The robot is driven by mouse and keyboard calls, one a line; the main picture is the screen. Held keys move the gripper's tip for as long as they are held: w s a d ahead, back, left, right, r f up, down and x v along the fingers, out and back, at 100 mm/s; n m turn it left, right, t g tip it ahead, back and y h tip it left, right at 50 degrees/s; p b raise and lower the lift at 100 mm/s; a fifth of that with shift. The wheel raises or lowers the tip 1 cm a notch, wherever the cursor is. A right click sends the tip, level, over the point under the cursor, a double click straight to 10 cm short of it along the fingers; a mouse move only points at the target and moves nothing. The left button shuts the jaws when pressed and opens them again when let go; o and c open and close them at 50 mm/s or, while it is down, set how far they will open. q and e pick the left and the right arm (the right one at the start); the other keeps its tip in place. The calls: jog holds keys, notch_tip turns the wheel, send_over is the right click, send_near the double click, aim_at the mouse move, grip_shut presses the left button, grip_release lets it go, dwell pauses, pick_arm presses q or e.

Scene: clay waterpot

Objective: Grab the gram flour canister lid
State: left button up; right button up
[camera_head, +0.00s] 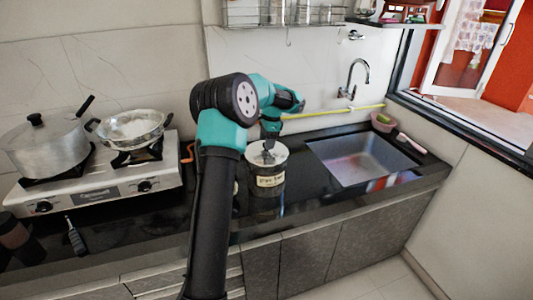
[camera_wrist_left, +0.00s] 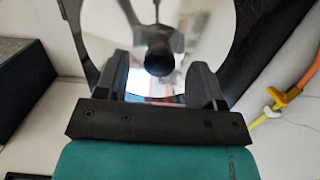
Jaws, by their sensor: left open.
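The gram flour canister (camera_head: 270,181) stands on the black counter left of the sink, with a paper label on its front. Its shiny round lid (camera_head: 279,155) is on top. In the left wrist view the lid (camera_wrist_left: 205,28) fills the upper middle, with a dark round knob (camera_wrist_left: 158,57) at its centre. My left gripper (camera_head: 268,146) points down over the lid. In the wrist view its open fingers (camera_wrist_left: 160,72) appear on either side of the knob, with gaps on both sides. I cannot tell how deep the fingers reach. My right gripper is not in view.
A gas stove (camera_head: 100,180) with a lidded pot (camera_head: 45,148) and a metal pan (camera_head: 132,128) is at the left. A sink (camera_head: 360,160) lies to the right. A wire rack (camera_head: 285,12) hangs on the wall. An orange hose fitting (camera_wrist_left: 290,95) shows at the wrist view's right.

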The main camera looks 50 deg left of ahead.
pick_arm(q)
notch_tip(320, 180, down, 2)
jog(key=shift+s+f, duration=0.15)
dwell(0.4)
jog(key=c, duration=1.1)
jog(key=shift+o, duration=0.2)
jog(key=shift+a+r, duration=0.1)
jog(key=shift+r, duration=1.65)
jog(key=shift+s+d+r, duration=0.1)
jog(key=shift+s+d, duration=0.05)
jog(key=shift+d, duration=0.1)
jog(key=s+d+r, duration=0.1)
jog(key=s+d, duration=0.9)
jog(key=d, duration=0.1)
jog(key=shift+s+d+r, duration=0.15)
jog(key=shift+d+r, duration=0.05)
jog(key=shift+d, duration=0.1)
